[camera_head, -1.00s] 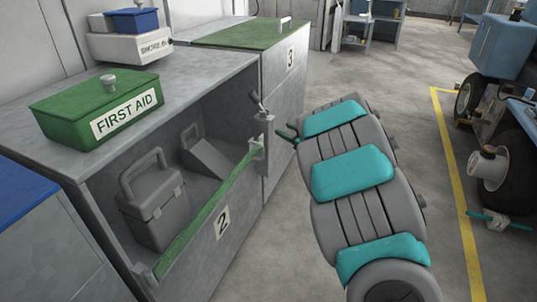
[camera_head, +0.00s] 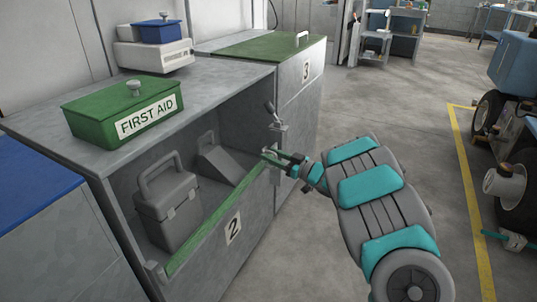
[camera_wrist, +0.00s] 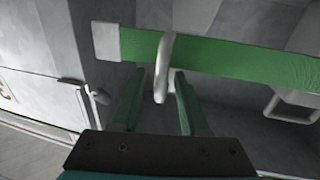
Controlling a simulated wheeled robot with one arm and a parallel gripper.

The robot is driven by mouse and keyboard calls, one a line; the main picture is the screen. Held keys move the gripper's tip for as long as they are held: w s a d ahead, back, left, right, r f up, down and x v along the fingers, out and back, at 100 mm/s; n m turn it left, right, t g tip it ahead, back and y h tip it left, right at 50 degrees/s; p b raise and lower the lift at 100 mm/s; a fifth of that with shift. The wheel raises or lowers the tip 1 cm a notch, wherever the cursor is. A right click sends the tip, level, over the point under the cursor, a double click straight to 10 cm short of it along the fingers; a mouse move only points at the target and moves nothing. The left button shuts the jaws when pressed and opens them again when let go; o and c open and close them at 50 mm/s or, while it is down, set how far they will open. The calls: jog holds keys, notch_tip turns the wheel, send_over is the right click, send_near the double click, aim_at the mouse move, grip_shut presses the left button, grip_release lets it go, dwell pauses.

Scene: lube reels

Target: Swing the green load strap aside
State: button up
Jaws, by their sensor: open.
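The green load strap (camera_head: 215,222) runs across the open front of cabinet bay 2, from a bracket at the near left to one at the far right. It also spans the upper wrist view (camera_wrist: 235,56), ending at a pale bracket (camera_wrist: 107,42) on the left. A pale grey loop handle (camera_wrist: 163,70) stands out from the strap near that end. My gripper (camera_head: 268,155) is at the strap's far right end in the head view. In the wrist view my gripper (camera_wrist: 161,92) is open, its two green fingers on either side of the handle's lower end, apparently not closed on it.
A grey toolbox (camera_head: 168,210) and a wedge-shaped block (camera_head: 220,163) sit in the bay behind the strap. A lever (camera_head: 271,112) stands on the cabinet post near my gripper. A green first aid box (camera_head: 125,112) is on top.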

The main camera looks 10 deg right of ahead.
jog(key=shift+x, duration=0.85)
jog(key=shift+c, duration=0.4)
jog(key=c, duration=0.6)
jog(key=shift+d, duration=0.1)
grip_shut()
jog(key=shift+w+d+r, duration=0.1)
jog(key=shift+r, duration=0.1)
